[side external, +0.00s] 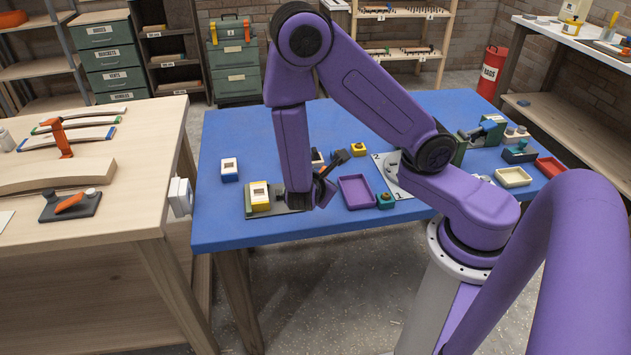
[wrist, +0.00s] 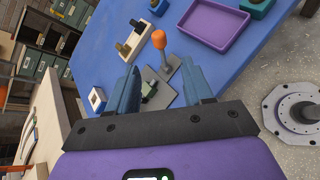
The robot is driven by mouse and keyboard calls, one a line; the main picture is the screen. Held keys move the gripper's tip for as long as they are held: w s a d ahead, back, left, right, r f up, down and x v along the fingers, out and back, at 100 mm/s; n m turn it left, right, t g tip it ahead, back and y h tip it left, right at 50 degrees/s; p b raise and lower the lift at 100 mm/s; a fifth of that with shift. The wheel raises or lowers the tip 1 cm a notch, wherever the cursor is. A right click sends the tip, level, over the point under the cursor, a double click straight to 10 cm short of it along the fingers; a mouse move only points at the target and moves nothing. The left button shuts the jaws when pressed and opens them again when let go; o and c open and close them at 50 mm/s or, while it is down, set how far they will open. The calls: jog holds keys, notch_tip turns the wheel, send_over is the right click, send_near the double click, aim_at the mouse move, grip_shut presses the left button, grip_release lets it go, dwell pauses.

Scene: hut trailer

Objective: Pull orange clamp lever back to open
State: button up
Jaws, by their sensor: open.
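In the wrist view, a lever with an orange knob (wrist: 159,41) stands on a grey post, tilted, above a grey plate (wrist: 176,83) on the blue table. My gripper (wrist: 160,88) is open, with one blue-grey finger to each side of the plate in the picture. The orange knob shows beyond the fingertips, and nothing is held. A small greenish part (wrist: 149,91) shows between the fingers, partly hidden. In the side view, the grey plate (side external: 289,211) carries a yellow-and-white block (side external: 260,197).
A purple tray (side external: 357,191) and a green block (side external: 386,200) lie right of my wrist. A blue-and-white block (side external: 230,170) stands at the left. The wooden bench (side external: 135,170) holds another orange-handled tool (side external: 70,202). Blue table surface near the front left is clear.

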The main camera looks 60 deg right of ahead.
jog(key=shift+v, duration=2.15)
jog(key=s+a+r+m+g+y, duration=0.2)
jog(key=s+r+y, duration=0.3)
jog(key=s, duration=0.3)
jog(key=s+a+r+m+g+y, duration=0.2)
jog(key=s+r+y, duration=0.3)
jog(key=s, duration=0.4)
jog(key=shift+a+r+g+y, duration=0.25)
jog(key=shift+a+g+y, duration=0.1)
jog(key=shift+y, duration=0.25)
